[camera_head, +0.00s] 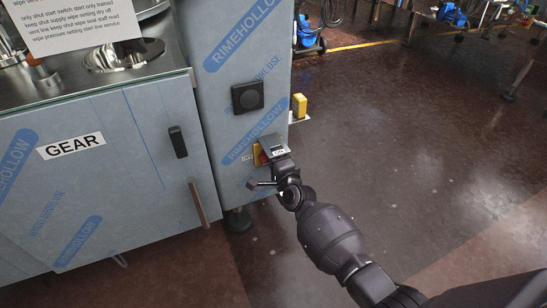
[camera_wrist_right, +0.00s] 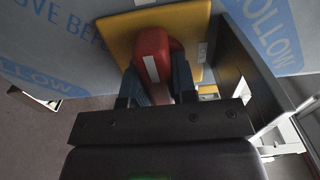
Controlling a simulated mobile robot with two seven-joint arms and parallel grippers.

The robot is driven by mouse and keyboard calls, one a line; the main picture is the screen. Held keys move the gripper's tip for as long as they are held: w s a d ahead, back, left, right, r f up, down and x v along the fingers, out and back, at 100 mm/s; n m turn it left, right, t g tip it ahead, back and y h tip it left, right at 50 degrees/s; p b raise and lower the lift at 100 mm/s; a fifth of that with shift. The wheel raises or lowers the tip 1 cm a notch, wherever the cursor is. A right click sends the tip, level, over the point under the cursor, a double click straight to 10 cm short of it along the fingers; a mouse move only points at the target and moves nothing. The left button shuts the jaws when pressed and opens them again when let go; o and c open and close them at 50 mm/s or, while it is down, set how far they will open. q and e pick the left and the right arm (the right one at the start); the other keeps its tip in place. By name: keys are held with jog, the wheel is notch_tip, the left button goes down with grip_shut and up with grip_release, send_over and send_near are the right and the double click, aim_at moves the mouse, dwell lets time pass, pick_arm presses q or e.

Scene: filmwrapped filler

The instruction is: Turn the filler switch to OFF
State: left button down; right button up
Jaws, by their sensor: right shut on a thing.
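The filler switch is a red handle (camera_wrist_right: 152,42) on a square yellow plate (camera_wrist_right: 118,32), mounted low on the film-wrapped cabinet. In the right wrist view a white stripe runs along the handle. My right gripper (camera_wrist_right: 157,88) is shut on the red handle, one dark finger on each side. In the head view my right gripper (camera_head: 272,160) covers most of the switch, and only an edge of the yellow plate (camera_head: 257,155) shows. I cannot read which position the handle points to. My left gripper is not in view.
A dark plate (camera_wrist_right: 240,65) stands out close to the right of the switch. A black square fitting (camera_head: 247,97) sits above it, and a yellow box (camera_head: 299,106) sticks out at the cabinet's right edge. A "GEAR" door (camera_head: 100,190) is to the left. The floor (camera_head: 430,140) at right is open.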

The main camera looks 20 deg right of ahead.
jog(key=o, duration=0.9)
jog(key=shift+s, duration=0.55)
pick_arm(q)
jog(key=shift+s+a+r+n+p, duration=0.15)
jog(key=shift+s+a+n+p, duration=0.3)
jog(key=shift+p, duration=0.7)
pick_arm(e)
jog(key=s, duration=0.9)
jog(key=shift+s+d, duration=0.2)
jog(key=shift+s, duration=0.2)
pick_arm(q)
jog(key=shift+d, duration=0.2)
